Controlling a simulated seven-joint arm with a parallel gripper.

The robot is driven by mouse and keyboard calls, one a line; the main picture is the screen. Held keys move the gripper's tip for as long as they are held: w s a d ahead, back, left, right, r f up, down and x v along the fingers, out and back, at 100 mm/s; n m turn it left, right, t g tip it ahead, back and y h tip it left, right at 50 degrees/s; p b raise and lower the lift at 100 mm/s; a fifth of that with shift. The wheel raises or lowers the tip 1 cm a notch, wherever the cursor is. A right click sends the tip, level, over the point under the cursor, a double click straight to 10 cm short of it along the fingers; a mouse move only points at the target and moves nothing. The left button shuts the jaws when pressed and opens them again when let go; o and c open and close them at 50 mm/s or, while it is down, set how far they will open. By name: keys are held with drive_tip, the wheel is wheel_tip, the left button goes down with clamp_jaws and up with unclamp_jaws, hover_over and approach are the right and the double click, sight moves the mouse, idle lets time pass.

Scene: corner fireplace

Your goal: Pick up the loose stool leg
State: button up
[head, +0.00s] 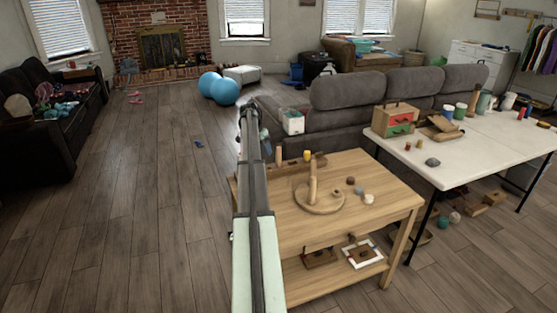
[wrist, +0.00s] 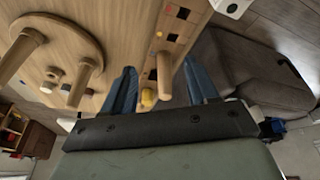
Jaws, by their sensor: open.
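A wooden peg (wrist: 164,76), which looks like the loose stool leg, shows end-on in the wrist view, between the fingers in the picture. In the head view a similar upright peg (head: 278,156) stands at the table's back left edge. My gripper (wrist: 158,64) is open, its blue fingers apart on either side of the peg; I see no contact. In the head view my arm partly hides the gripper. The round stool seat (head: 328,206) lies on the table with an upright leg (head: 313,182); the seat (wrist: 62,22) also shows in the wrist view.
Open floor (head: 130,200) lies left.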

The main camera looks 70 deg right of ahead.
drive_tip(key=m, duration=0.1)
approach(278, 147)
drive_tip(key=shift+h, duration=0.4)
drive_tip(key=x, duration=1.2)
drive_tip(key=shift+s+a+f, duration=0.1)
drive_tip(key=shift+a+f, duration=0.1)
drive_tip(key=shift+f, duration=0.25)
drive_tip(key=shift+c, duration=0.2)
drive_tip(key=c, duration=0.9)
